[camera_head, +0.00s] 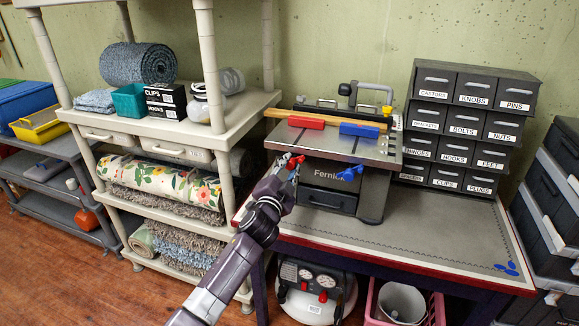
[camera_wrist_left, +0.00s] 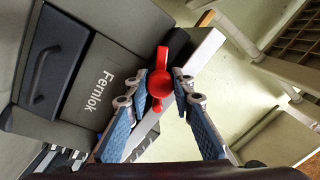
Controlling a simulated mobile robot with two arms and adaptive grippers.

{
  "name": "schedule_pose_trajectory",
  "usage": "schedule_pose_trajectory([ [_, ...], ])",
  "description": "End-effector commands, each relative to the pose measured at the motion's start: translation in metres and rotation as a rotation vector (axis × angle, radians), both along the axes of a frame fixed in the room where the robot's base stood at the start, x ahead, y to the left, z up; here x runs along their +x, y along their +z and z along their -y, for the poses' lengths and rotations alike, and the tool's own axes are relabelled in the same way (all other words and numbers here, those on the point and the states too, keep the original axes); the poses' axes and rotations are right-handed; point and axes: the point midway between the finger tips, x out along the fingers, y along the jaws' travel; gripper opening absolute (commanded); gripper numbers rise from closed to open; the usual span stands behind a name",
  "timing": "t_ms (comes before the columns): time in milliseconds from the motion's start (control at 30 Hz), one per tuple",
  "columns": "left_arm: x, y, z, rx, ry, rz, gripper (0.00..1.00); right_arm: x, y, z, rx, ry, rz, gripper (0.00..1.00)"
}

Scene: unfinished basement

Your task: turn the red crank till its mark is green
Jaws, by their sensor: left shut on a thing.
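The grey machine marked Fernlok (camera_head: 375,190) stands on the workbench. The red crank (camera_head: 298,160) is on the left part of its front, under the top plate. My left gripper (camera_head: 286,170) reaches it from the front left and is shut on it. A blue crank (camera_head: 349,173) is on the right part of the front. I cannot make out the crank's mark or any green. My right gripper is not in view.
A red block (camera_head: 306,122) and a blue block (camera_head: 358,130) sit on the machine's top near a wooden strip. Grey labelled drawers (camera_head: 463,125) stand behind right. A shelf rack (camera_head: 234,125) stands close on the left.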

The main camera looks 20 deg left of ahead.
Motion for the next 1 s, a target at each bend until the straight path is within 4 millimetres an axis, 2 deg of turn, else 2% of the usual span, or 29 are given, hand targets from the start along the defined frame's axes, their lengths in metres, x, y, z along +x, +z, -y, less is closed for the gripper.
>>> schedule_pose_trajectory([
  [1000, 0.0001, -0.0005, -0.0008, 0.941, -0.001, 0.030, 0.00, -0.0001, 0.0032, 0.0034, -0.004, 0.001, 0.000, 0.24],
])
